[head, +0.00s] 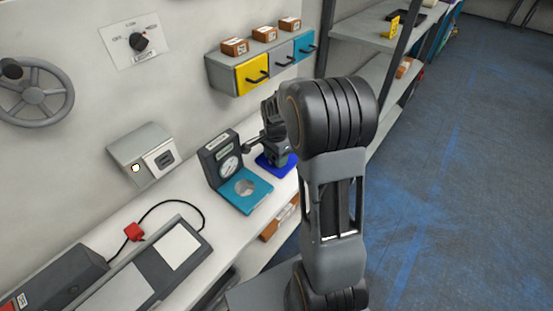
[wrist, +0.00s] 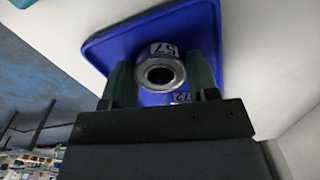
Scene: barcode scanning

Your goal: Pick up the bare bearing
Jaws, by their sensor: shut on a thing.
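In the wrist view a round silver bearing (wrist: 160,73) with a dark centre hole sits between the two green fingers of my gripper (wrist: 160,85), which is shut on it. Behind it is a blue tray (wrist: 110,40). A label reading 57 shows just above the bearing's face and another label shows below it; I cannot tell what they are fixed to. In the head view my gripper (head: 277,150) is over the blue tray (head: 287,170) on the bench, and the bearing is hidden there. I cannot tell whether the bearing touches the tray.
A gauge stand with a teal base (head: 262,188) stands just left of the blue tray. A grey box (head: 140,150) is on the wall side. Yellow, grey and blue drawers (head: 252,75) hang above the bench. Shelves (head: 375,27) stand at the right.

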